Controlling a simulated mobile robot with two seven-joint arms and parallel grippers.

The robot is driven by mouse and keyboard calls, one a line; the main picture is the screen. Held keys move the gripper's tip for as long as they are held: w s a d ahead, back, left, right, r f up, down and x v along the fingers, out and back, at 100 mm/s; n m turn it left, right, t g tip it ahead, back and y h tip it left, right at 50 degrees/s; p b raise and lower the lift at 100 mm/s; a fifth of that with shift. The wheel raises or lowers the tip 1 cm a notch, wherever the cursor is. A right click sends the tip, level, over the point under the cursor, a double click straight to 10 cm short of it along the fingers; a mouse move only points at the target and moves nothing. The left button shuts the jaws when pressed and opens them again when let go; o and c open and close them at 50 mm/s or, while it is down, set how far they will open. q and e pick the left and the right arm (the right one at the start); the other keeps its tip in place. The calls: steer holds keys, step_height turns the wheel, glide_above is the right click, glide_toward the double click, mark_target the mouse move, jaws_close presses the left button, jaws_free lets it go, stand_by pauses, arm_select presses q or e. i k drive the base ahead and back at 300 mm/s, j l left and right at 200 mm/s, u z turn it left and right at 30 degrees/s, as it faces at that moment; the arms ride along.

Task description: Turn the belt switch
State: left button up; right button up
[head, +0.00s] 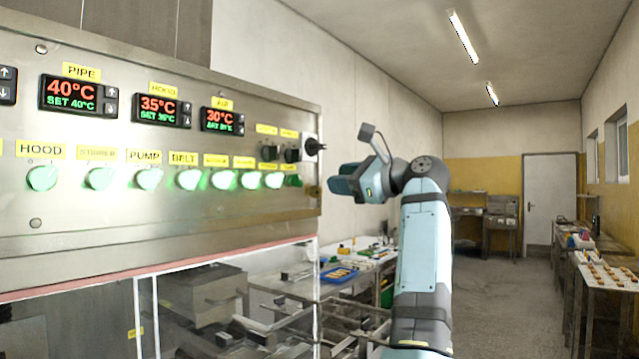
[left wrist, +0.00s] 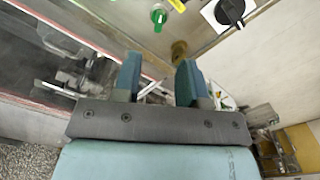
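The belt switch (head: 190,179) is a lit green knob under the yellow BELT label (head: 183,158), in a row of similar knobs on the steel control panel. My left gripper (head: 342,184) is off the panel's right end, pointing left, well to the right of the belt switch and apart from it. In the left wrist view its two blue-green fingers (left wrist: 157,82) stand apart with nothing seen between them. A green knob (left wrist: 158,17) shows at the top of that view beyond the fingers; which one it is I cannot tell. My right gripper is not in view.
Other green knobs, such as the PUMP knob (head: 149,179), flank the belt switch. A black rotary switch (head: 314,147) sticks out at the panel's right end, close to my gripper. Temperature displays (head: 162,110) sit above. A clear guard and machinery (head: 215,300) lie below.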

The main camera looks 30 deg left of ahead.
mark_target(189, 181)
steer(key=k+l, duration=0.1)
steer(key=l, duration=1.4)
